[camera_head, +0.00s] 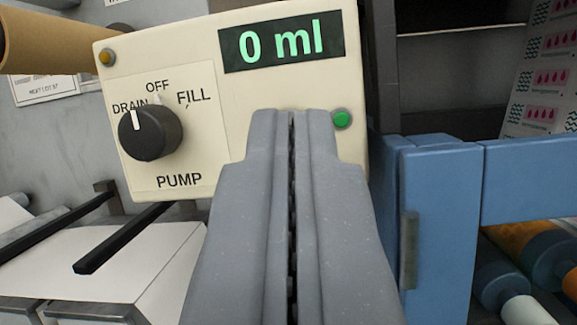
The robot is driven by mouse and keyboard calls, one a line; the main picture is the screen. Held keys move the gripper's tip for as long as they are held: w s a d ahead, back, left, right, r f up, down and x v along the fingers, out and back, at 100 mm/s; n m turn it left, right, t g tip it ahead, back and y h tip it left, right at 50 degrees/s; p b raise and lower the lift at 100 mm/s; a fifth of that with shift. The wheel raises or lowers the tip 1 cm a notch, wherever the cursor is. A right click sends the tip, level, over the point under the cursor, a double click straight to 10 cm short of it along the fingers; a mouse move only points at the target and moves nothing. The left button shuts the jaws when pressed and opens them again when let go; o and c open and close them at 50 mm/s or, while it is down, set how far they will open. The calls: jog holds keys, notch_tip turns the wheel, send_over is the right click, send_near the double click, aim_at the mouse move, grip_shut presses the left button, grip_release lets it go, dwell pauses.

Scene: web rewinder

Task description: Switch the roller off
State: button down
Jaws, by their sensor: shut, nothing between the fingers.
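My gripper (291,118) is shut and empty, its two grey fingers side by side in the middle of the view. It is in front of a cream control panel (215,115) and hides part of its lower right. The panel carries a black knob (150,134) labelled PUMP, with positions DRAIN, OFF and FILL. The knob's white mark points at DRAIN. A display (282,43) reads 0 ml in green. A small green button or lamp (342,119) is just right of my fingertips. At the lower right, dark blue and orange rollers (550,250) show partly. No switch labelled for the roller is visible.
A blue frame (440,190) stands right of my gripper, with a beam going right. Printed web (545,75) hangs at the upper right. A brown cardboard roll (60,42) is at the upper left. Black bars (130,235) and white boxes (110,265) are at the lower left.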

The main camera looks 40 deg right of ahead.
jog(key=s+a+f, duration=0.3)
jog(key=f, duration=0.1)
jog(key=shift+a+f, duration=0.25)
jog(key=shift+a, duration=0.05)
dwell(0.5)
jog(key=w+d+r+n+t+y, duration=0.1)
jog(key=w+d+r+n+y, duration=0.15)
jog(key=r+n+y, duration=0.4)
jog(key=w+d+r+n+t+y, duration=0.2)
jog(key=w+r+n, duration=0.1)
jog(key=r, duration=0.7)
jog(key=s+d+r+n+g+y, duration=0.1)
jog(key=s+d+r+y, duration=0.1)
jog(key=s+d, duration=0.45)
jog(key=s+d+r+n+g+y, duration=0.1)
jog(key=s+d+r+y, duration=0.15)
jog(key=s, duration=0.75)
jog(key=s+f+y, duration=0.1)
jog(key=s+y, duration=0.1)
jog(key=s, duration=0.7)
jog(key=s+d+f+y, duration=0.1)
jog(key=s+f+y, duration=0.1)
jog(key=s, duration=0.8)
jog(key=shift+d+f+g, duration=0.15)
jog(key=shift+f+g, duration=0.1)
jog(key=shift+g, duration=0.15)
